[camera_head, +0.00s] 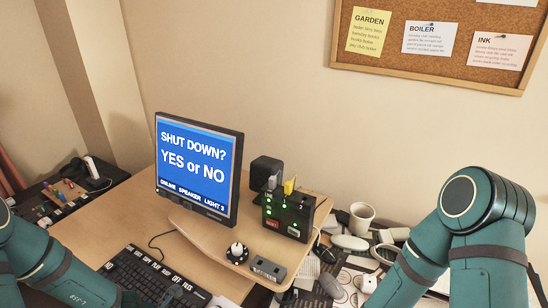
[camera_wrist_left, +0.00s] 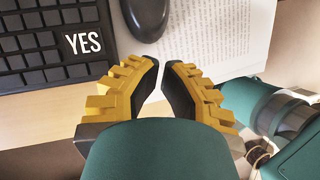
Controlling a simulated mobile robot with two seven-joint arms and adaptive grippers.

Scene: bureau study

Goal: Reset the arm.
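My left arm (camera_head: 45,265) comes in at the lower left of the head view, and its hand is hidden or out of frame there. In the left wrist view my left gripper (camera_wrist_left: 161,70) has yellow ridged fingers with dark pads. Its tips are close together with a thin gap and nothing held. It is near the black keyboard (camera_wrist_left: 45,52), right of the white-lettered YES key (camera_wrist_left: 83,44). My right arm (camera_head: 475,235) is bent at the right of the head view; its gripper is out of view.
A monitor (camera_head: 198,165) reads "SHUT DOWN? YES or NO". A shelf holds a knob (camera_head: 237,253) and a black box with green lights (camera_head: 288,215). A dark mouse (camera_wrist_left: 146,14) and printed paper (camera_wrist_left: 215,35) lie beyond the gripper. A cup (camera_head: 361,218) stands amid clutter at right.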

